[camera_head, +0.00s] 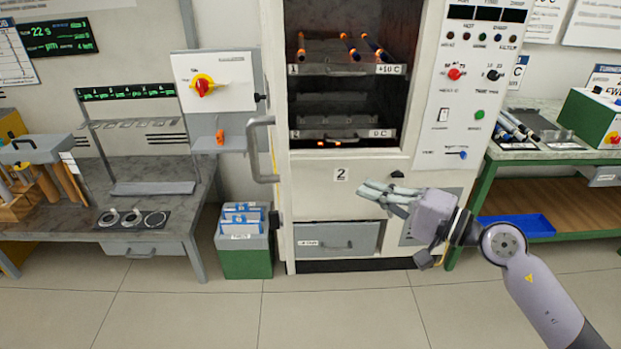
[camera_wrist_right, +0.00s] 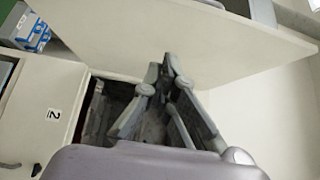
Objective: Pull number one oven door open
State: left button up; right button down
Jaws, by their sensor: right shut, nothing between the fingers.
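The oven (camera_head: 300,200) stands in the middle of the head view. Its dark chamber shows, with shelves marked 1 and 2. The cream oven door (camera_head: 275,100) appears swung out at the left, seen nearly edge-on, with a grey bar handle (camera_head: 262,150) on its outer side. In the right wrist view the broad door panel (camera_wrist_right: 190,35) stands out from the oven front. My right gripper (camera_head: 364,189) is shut and empty in front of the panel marked 2 (camera_head: 341,174), fingers pointing left and apart from the handle. My left gripper is out of view.
Rods lie on the upper shelf (camera_head: 345,70). A control panel (camera_head: 475,95) is at the right. A green box of blue folders (camera_head: 245,255) stands left of the oven. Benches (camera_head: 130,175) flank both sides. The tiled floor in front (camera_head: 330,310) is clear.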

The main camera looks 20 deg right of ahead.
jog(key=s+a+p+x, duration=0.1)
jog(key=a+p+x, duration=0.1)
jog(key=p+x, duration=0.5)
jog(key=x, duration=0.4)
jog(key=shift+a, duration=0.5)
jog(key=shift+w, duration=0.15)
